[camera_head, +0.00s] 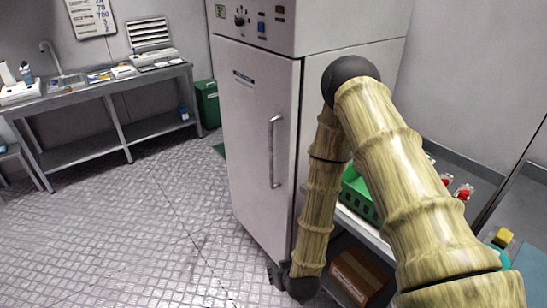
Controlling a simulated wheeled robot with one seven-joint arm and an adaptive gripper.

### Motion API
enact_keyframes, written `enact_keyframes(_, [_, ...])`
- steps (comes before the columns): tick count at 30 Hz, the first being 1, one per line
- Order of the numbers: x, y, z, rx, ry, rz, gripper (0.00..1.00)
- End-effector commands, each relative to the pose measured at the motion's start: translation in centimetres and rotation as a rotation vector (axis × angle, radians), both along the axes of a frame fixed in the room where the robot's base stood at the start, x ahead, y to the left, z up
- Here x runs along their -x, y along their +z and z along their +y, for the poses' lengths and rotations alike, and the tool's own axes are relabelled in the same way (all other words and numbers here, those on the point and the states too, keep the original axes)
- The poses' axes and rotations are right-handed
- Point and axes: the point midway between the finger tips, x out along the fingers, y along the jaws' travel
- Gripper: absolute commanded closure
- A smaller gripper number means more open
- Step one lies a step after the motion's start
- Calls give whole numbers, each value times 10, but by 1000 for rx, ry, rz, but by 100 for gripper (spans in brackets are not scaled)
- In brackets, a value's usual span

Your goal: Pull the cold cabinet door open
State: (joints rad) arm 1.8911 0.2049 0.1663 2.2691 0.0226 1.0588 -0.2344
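The cold cabinet (345,30) is a tall grey metal unit in the middle of the view. Its door (245,120) faces left and looks shut, flush with the frame. A vertical bar handle (272,150) runs along the door's right side, with nothing touching it. My arm rises from the lower right, bends at a dark joint above the cabinet's right front edge, and drops in front of the cabinet's right side to a dark joint near the floor. My gripper's fingers cannot be made out.
The tiled floor (140,235) before the door is clear. A steel bench (90,90) with a sink stands along the back left, beside a green bin (208,103). Right of the cabinet, close to my arm, a shelf holds a green crate (357,192) above a brown box (358,275).

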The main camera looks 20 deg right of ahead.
Motion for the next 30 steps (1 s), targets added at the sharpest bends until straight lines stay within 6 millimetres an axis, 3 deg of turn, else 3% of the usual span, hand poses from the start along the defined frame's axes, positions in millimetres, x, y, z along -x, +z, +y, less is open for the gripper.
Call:
enact_keyframes(1, [-48, 12, -2, 3, -22, -126, 63])
enact_keyframes(3, [-104, 46, -6, 21, -53, -291, 63])
enact_keyframes(6, [-168, 100, -19, 57, -110, -500, 63])
enact_keyframes(9, [-212, 151, -35, 96, -173, -662, 63])
enact_keyframes(12, [-237, 190, -48, 127, -225, -773, 63])
enact_keyframes(16, [-252, 219, -58, 151, -266, -847, 63])
enact_keyframes(23, [-270, 227, -64, 158, -274, -861, 63])
enact_keyframes(30, [-307, 227, -73, 157, -273, -860, 63])
